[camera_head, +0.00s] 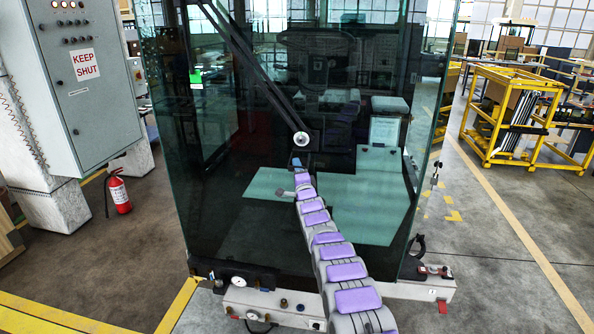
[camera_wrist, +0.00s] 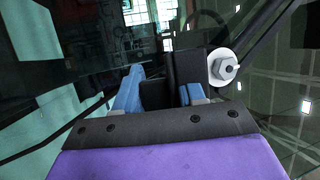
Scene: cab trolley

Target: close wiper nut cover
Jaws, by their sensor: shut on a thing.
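The wiper nut (camera_wrist: 226,69) shows bare and silver on its pale round base in the wrist view. In the head view the same nut (camera_head: 301,138) sits at the lower end of the wiper arm, in front of the cab glass. A dark, flat piece, which looks like the nut cover (camera_wrist: 185,66), stands just left of the nut, between my blue fingers. My gripper (camera_wrist: 163,84) is shut on it. In the head view my gripper (camera_head: 297,163) is small, just below the nut. The fingers hide the cover's lower part.
The black wiper arm (camera_head: 251,75) runs up and left from the nut across the cab glass (camera_head: 200,215). A grey cabinet (camera_head: 88,85) and a fire extinguisher (camera_head: 119,191) stand at left. A yellow trolley (camera_head: 511,115) stands at right.

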